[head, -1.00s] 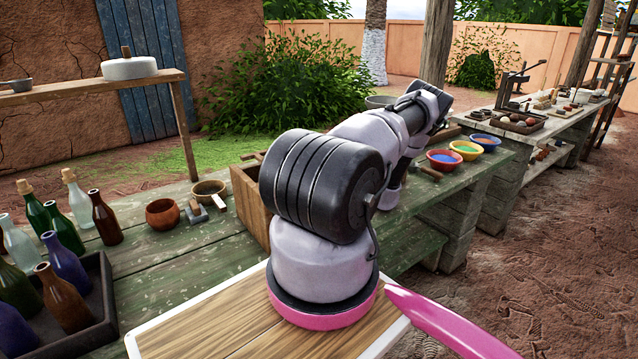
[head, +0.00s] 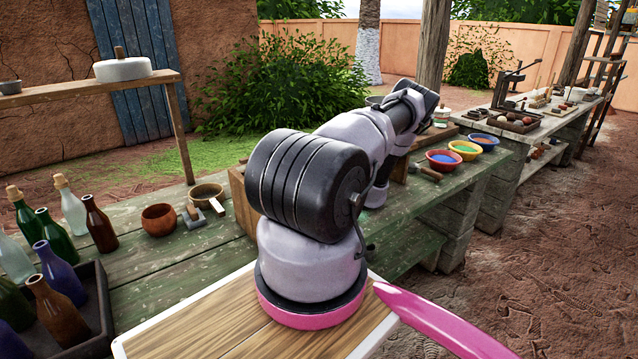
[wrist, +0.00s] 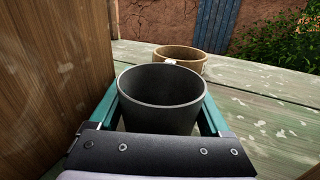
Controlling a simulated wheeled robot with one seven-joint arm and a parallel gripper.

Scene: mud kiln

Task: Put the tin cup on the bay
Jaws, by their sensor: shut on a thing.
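In the wrist view the tin cup (wrist: 160,112), dark grey and open at the top, stands upright between the two teal fingers of my gripper (wrist: 161,92). The gripper is shut on it. In the head view my own arm hides the cup and the fingers. I cannot single out the bay for certain. A wooden box (head: 240,203) stands on the green bench, partly hidden behind my arm.
A wooden panel (wrist: 55,75) rises close on the left in the wrist view. A tan bowl (wrist: 181,58) stands beyond the cup. Coloured bowls (head: 444,162) stand further along the bench (head: 165,265). Several bottles (head: 60,305) crowd the near left.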

